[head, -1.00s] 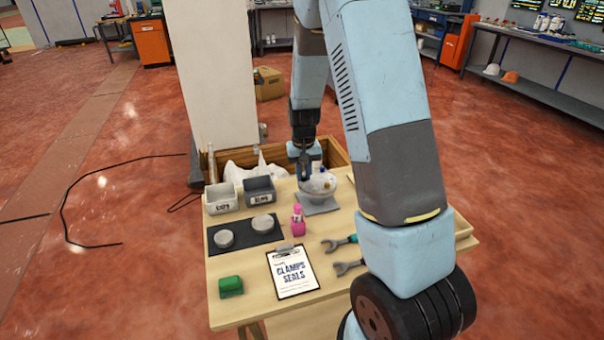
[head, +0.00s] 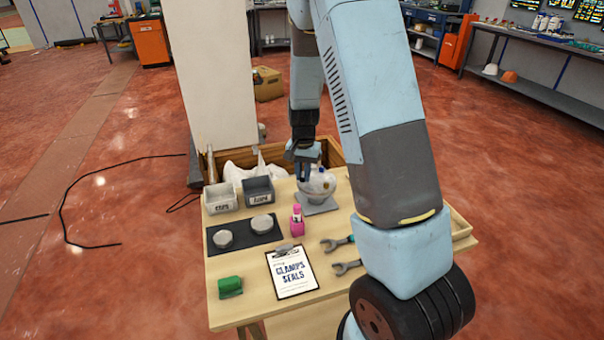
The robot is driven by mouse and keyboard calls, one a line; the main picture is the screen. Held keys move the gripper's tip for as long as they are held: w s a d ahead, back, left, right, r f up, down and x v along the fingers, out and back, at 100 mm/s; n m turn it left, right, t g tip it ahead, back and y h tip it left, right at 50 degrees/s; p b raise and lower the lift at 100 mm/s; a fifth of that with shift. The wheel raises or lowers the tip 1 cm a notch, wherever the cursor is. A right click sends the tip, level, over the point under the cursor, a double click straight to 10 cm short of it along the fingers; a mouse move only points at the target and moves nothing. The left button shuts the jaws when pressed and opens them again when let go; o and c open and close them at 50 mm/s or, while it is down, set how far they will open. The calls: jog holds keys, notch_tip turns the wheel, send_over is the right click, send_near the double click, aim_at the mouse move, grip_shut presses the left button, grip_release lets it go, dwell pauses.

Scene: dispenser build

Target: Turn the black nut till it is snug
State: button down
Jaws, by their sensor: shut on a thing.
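The dispenser is a pale, see-through rounded body (head: 322,183) on a grey square base (head: 317,206), at the back right of the wooden workbench. My gripper (head: 303,178) points down at the left side of the dispenser body. Its fingers are shut, small and dark in the head view. The black nut cannot be made out; the fingers cover the spot where they grip. I cannot see how far the nut sits on its thread.
Two labelled bins, a light one (head: 221,199) and a dark one (head: 258,191), stand left of the dispenser.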

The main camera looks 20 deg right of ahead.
jog(key=shift+a, duration=0.1)
jog(key=c, duration=1.1)
grip_release()
jog(key=shift+o, duration=0.2)
jog(key=shift+r, duration=0.1)
notch_tip(320, 180, up, 13)
jog(key=shift+r, duration=0.2)
jog(key=s+r+n+t, duration=0.3)
jog(key=s+r, duration=1)
jog(key=s+r+n+t, duration=0.2)
jog(key=s+r+n, duration=0.1)
jog(key=s, duration=1.2)
jog(key=shift+s+a+r+n+t, duration=0.25)
jog(key=shift+r+n+t, duration=0.05)
jog(key=shift+r, duration=0.4)
